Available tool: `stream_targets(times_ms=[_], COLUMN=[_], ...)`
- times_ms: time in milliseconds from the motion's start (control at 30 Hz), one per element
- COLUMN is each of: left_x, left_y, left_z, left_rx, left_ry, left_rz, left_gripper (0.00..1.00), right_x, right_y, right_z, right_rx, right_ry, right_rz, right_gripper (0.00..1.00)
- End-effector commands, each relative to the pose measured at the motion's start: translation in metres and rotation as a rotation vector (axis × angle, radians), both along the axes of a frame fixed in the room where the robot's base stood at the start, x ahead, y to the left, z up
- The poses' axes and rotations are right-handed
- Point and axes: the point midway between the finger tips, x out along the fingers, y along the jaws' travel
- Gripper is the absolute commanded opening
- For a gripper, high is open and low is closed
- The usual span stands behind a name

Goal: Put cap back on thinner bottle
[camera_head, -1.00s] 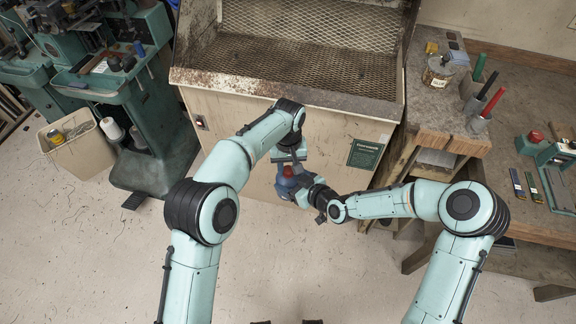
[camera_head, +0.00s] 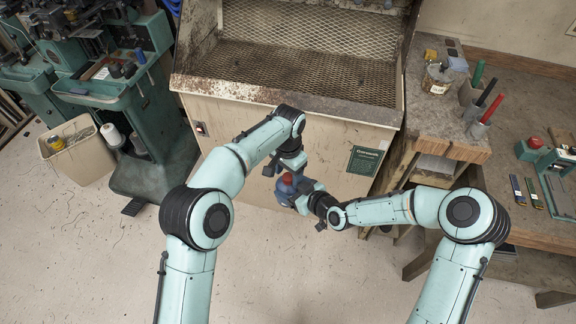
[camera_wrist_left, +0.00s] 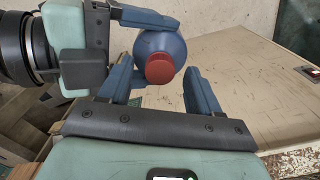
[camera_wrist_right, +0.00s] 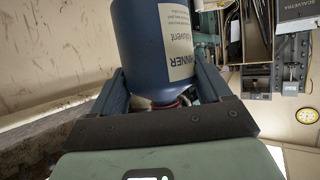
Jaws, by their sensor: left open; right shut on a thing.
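The thinner bottle (camera_head: 284,190) is dark blue with a cream label, which reads as thinner in the right wrist view (camera_wrist_right: 176,40). My right gripper (camera_head: 302,192) is shut on the bottle and holds it in the air in front of the cabinet. A red cap (camera_wrist_left: 160,68) sits at the bottle's mouth, seen nearly end-on in the left wrist view. My left gripper (camera_head: 284,168) is open just above the cap. Its fingers stand apart on either side of the cap, and no contact shows. I cannot tell how tightly the cap sits.
A beige cabinet with a mesh tray (camera_head: 285,75) stands behind the grippers. A wooden bench (camera_head: 450,140) with a tin and marker holders is at right. A green machine (camera_head: 150,130) and a bin (camera_head: 78,150) are at left. The floor in front is clear.

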Motion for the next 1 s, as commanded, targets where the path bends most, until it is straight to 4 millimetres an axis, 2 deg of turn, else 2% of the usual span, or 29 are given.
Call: stream_targets(times_ms=[167, 400, 500, 700, 1000], left_x=[0.001, 0.001, 0.001, 0.001, 0.0], left_y=[-0.001, -0.001, -0.001, -0.001, 0.0], left_z=[0.028, 0.08, 0.097, 0.115, 0.118], left_rx=[-0.004, -0.004, -0.003, -0.001, -0.001], left_ry=[-0.006, -0.006, -0.004, -0.001, -0.001], left_rz=[0.0, 0.0, 0.0, -0.001, -0.001], left_gripper=[0.63, 0.63, 0.63, 0.63, 0.63], right_x=[0.0, 0.0, 0.0, 0.0, 0.0], right_y=[0.0, 0.0, 0.0, 0.0, 0.0], right_z=[0.001, 0.001, 0.001, 0.001, 0.001], right_rx=[0.001, 0.0, 0.0, 0.0, 0.001], right_ry=[-0.002, -0.002, -0.002, -0.002, -0.002], right_rz=[0.0, 0.0, 0.0, 0.0, 0.0], right_gripper=[0.0, 0.0, 0.0, 0.0, 0.0])
